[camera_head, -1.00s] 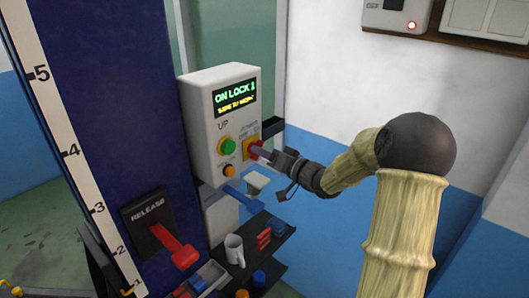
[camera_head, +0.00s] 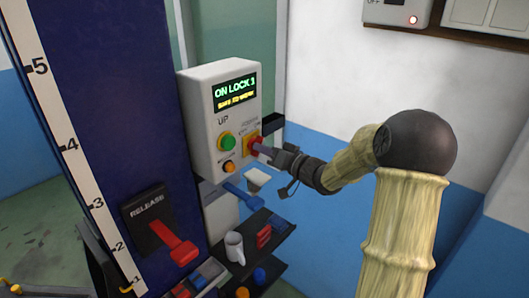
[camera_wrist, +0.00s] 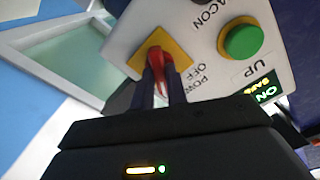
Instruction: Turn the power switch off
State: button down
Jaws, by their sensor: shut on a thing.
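The power switch is a red rotary knob on a yellow plate (camera_head: 248,149), on the right of the grey control box (camera_head: 200,125). In the wrist view the red knob (camera_wrist: 158,57) sits between my two fingertips, in front of its yellow plate (camera_wrist: 178,47). My gripper (camera_head: 262,149) is shut on the knob; it also shows in the wrist view (camera_wrist: 160,75). The lettering "POW" and "OFF" shows beside the plate in the wrist view. The box's display (camera_head: 235,92) reads "ON LOCK 1" and "SAFE TO WORK".
A green UP button (camera_head: 227,141) and an orange button (camera_head: 229,166) are left of the switch. A red release lever (camera_head: 178,248) is on the blue column. Below the box, a dark shelf (camera_head: 272,226) carries a white mug (camera_head: 234,247) and red blocks (camera_head: 264,236).

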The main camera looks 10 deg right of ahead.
jog(key=shift+f+n+b, duration=0.1)
jog(key=shift+n+b, duration=6.4)
jog(key=shift+n, duration=0.8)
jog(key=c, duration=1.4)
grip_release()
jog(key=b+v, duration=0.2)
jog(key=v, duration=1.5)
jog(key=shift+s+d, duration=0.15)
jog(key=shift+s, duration=0.05)
